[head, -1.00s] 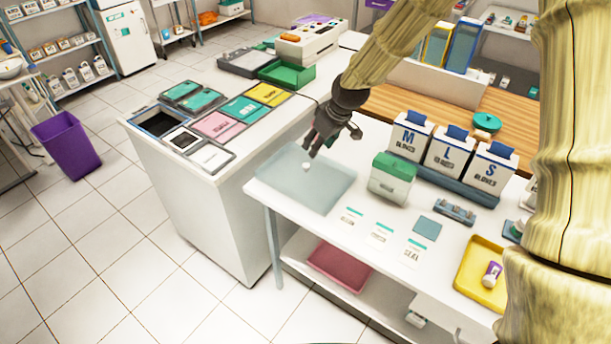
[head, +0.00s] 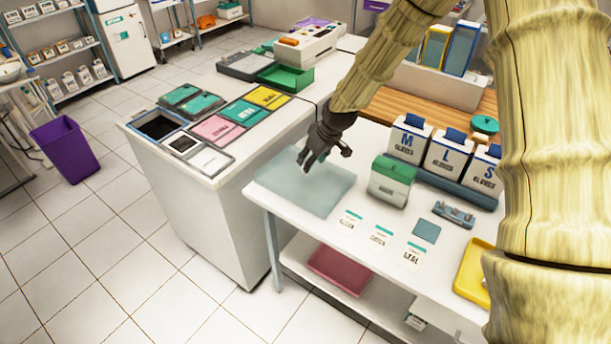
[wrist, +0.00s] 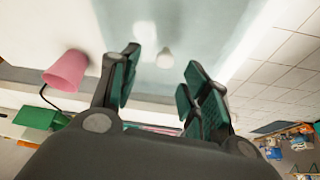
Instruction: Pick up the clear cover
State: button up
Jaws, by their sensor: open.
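The clear cover (head: 322,202) is a flat, pale blue, see-through panel lying at the left end of the white table. My gripper (head: 306,166) is over the cover with its fingers pointing down, and the cover's knob is hidden behind it in the head view. In the wrist view my gripper (wrist: 160,82) is open and empty, its green-padded fingers apart. The small white knob (wrist: 165,58) on the cover (wrist: 190,25) shows beyond and between the fingertips. I see no contact, and the exact height gap cannot be told.
A green-lidded box (head: 391,181) stands close to the right of the cover. Glove boxes (head: 447,158) stand farther right. Three labelled cards (head: 381,238) lie in front. A counter with coloured panels (head: 222,128) adjoins at left. A yellow tray (head: 474,272) is partly hidden by my arm.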

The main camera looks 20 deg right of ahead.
aim_at(305, 175)
jog(key=shift+a+p+x, duration=0.15)
jog(key=shift+p+x, duration=0.2)
jog(key=shift+x, duration=0.4)
jog(key=shift+a+p+x, duration=0.15)
jog(key=shift+p+x, duration=0.2)
jog(key=shift+x, duration=1.3)
jog(key=shift+s, duration=0.1)
grip_shut()
